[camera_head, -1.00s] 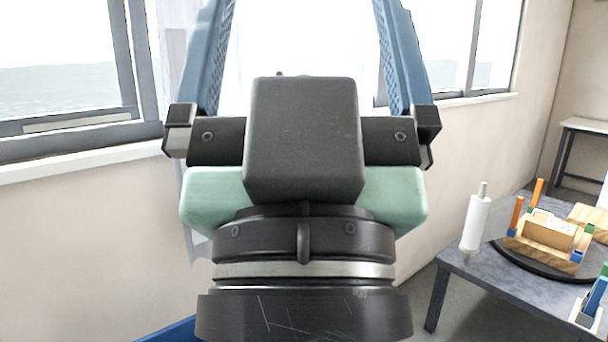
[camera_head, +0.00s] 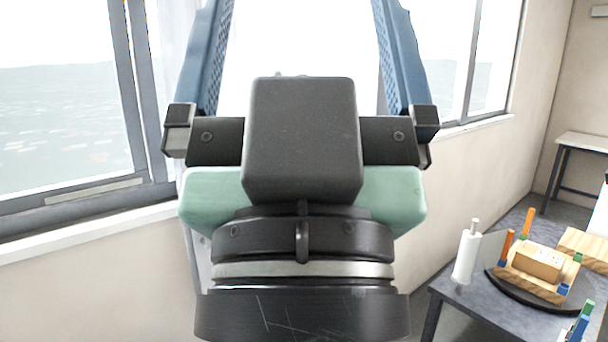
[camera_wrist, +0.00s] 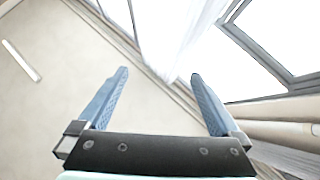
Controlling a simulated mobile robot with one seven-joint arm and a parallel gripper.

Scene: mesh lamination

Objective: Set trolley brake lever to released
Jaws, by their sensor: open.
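My gripper (camera_head: 300,20) fills the middle of the head view, raised in front of the bright windows. Its two blue fingers stand wide apart with nothing between them. In the wrist view the open fingers (camera_wrist: 158,88) point toward a pale surface and a white curtain-like sheet. I cannot make out the trolley or its brake lever in either view. My gripper and wrist hide the middle of the head view.
A grey table (camera_head: 500,318) stands at the lower right with a white roll (camera_head: 467,254), a wooden holder (camera_head: 535,272) and orange posts. A lighter table (camera_head: 580,142) stands behind it. Windows (camera_head: 65,100) and a beige wall (camera_head: 90,290) lie to the left.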

